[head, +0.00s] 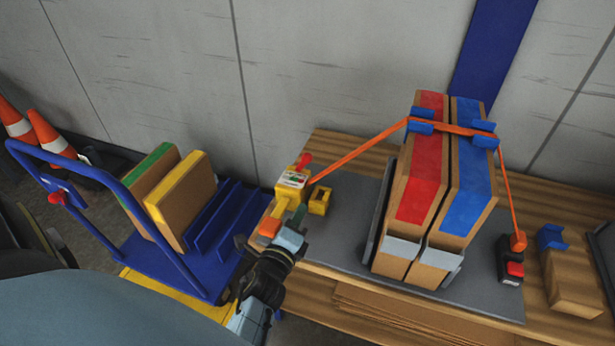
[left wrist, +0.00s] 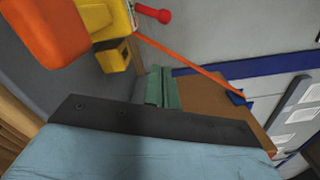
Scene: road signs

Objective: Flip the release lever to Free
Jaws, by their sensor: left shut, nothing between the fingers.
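The yellow ratchet unit (head: 290,182) with a pale label stands at the left end of the grey mat. A small red-knobbed lever (head: 303,160) sticks up from its top, and its knob also shows in the left wrist view (left wrist: 155,14). An orange block (head: 270,227) is at the unit's near end and is large in the left wrist view (left wrist: 45,32). My left gripper (head: 299,214) is shut and empty, just right of the orange block. Its green fingertips (left wrist: 160,88) look apart from the red knob. The label's wording is too small to read. My right gripper is not in view.
An orange strap (head: 365,152) runs from the unit over two upright cartons with red (head: 422,170) and blue (head: 468,180) faces. A yellow block (head: 320,201) sits beside the unit. A blue cart (head: 150,258) with boxes stands left. A black-and-red buckle (head: 510,262) is right of the cartons.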

